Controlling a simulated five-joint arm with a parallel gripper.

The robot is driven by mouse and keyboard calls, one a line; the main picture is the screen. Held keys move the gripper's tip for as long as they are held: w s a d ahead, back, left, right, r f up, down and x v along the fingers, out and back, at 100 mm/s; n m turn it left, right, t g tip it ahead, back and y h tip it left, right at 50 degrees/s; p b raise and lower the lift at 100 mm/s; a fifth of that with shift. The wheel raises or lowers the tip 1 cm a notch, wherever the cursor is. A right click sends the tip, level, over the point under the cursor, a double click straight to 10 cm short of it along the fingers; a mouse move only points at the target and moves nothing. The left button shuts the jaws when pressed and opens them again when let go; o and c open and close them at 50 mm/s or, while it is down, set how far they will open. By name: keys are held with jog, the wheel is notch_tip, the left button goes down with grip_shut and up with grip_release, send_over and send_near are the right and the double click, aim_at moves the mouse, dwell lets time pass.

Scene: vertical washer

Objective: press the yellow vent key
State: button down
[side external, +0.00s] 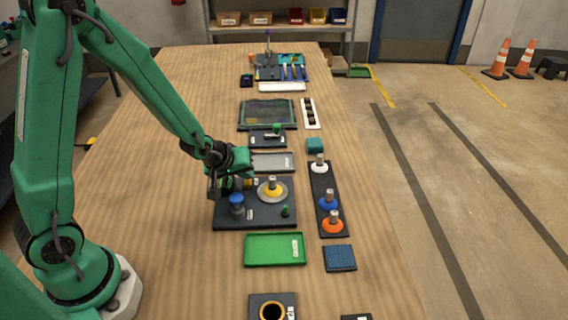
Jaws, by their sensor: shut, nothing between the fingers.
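A dark panel (262,220) lies on the table in front of my arm. On it a yellow round piece (272,190) with a metal post stands on a pale disc. A blue knob (237,205) is at the panel's left, and a small green piece (285,211) is at its front right. My gripper (214,190) is shut and empty, over the panel's back left corner, left of the yellow round piece and apart from it. A small yellowish part shows beside my gripper, partly hidden. I cannot tell which yellow part is the vent key.
A black strip (334,218) with white, blue and orange posts lies to the right. A green tray (262,250) and a blue square pad (339,258) are in front. A grey tray (284,164) lies behind the panel. The table (150,170) is clear to the left.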

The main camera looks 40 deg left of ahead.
aim_at(246, 183)
jog(key=shift+f, duration=0.55)
dwell(0.9)
jog(key=shift+r, duration=0.95)
jog(key=shift+r, duration=0.15)
jog(key=shift+r, duration=2.3)
jog(key=shift+r, duration=0.15)
